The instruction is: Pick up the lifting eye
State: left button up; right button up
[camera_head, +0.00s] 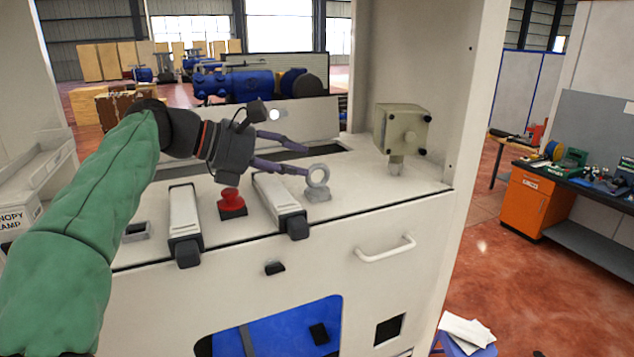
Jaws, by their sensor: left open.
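The lifting eye (318,183) is a grey ring on a short base. It stands upright on the white cabinet top, right of the middle of the front edge. My left gripper (306,160) reaches in from the left with its fingers apart. One fingertip is at the left side of the ring in this view; I cannot tell whether it touches. The other finger lies higher and farther back. Nothing is between the fingers. My right gripper is not in view.
Left of the eye on the cabinet top (352,205) are a grey-white latch bar (274,195), a red button (231,202) and another latch bar (184,214). A beige box (402,130) stands at the back right. A dark slot (305,153) lies behind the eye.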

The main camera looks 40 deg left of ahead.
aim_at(315, 166)
pick_arm(q)
jog(key=x, duration=0.1)
jog(key=p+x, duration=0.1)
jog(key=x, duration=0.2)
jog(key=shift+d+r, duration=0.25)
jog(key=shift+w+f, duration=0.25)
jog(key=shift+w, duration=0.25)
jog(key=shift+s+d, duration=0.15)
jog(key=shift+s, duration=0.05)
grip_shut()
